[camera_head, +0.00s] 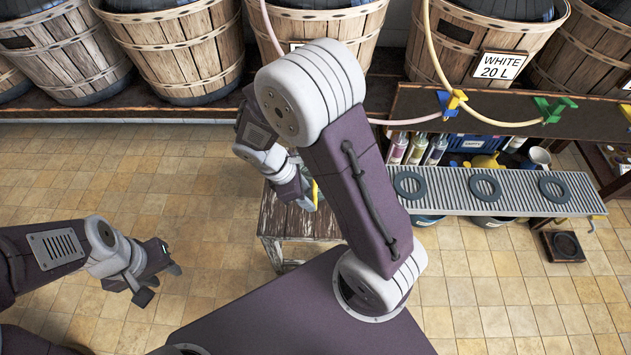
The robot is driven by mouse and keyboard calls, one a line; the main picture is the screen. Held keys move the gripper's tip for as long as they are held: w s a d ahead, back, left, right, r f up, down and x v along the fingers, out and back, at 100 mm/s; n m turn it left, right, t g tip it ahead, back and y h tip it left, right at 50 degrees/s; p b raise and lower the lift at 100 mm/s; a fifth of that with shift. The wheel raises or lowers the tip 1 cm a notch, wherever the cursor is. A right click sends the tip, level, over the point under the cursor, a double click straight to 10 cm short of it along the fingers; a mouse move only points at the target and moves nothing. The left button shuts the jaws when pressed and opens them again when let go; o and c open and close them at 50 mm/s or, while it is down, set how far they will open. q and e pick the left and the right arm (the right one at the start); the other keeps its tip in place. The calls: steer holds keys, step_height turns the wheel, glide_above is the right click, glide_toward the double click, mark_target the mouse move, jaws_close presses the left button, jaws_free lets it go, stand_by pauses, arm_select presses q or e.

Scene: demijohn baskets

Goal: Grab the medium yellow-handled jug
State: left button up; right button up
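A small yellow piece (315,193) shows at the tip of my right gripper (304,197), above the wooden stool. It may be a jug's handle, but my own arm hides most of what is there. I cannot tell whether the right gripper is shut on it. My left gripper (160,283) is over the tiled floor at the lower left, its fingers apart and nothing between them. Another yellow object (487,161) sits on the shelf behind the grate, too partly seen to name.
The wooden stool (285,222) stands left of the slatted grate (450,200), which carries three dark rings. Bottles (417,149) and a white mug (540,156) stand behind it. Basketed demijohns (185,50) line the back. Tiled floor at left is clear.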

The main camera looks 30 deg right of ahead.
mark_target(315, 202)
steer(key=b+x, duration=0.4)
steer(key=x, duration=0.1)
steer(key=shift+w+d+f, duration=0.1)
steer(key=shift+f, duration=0.05)
jaws_close()
stand_by(1.1)
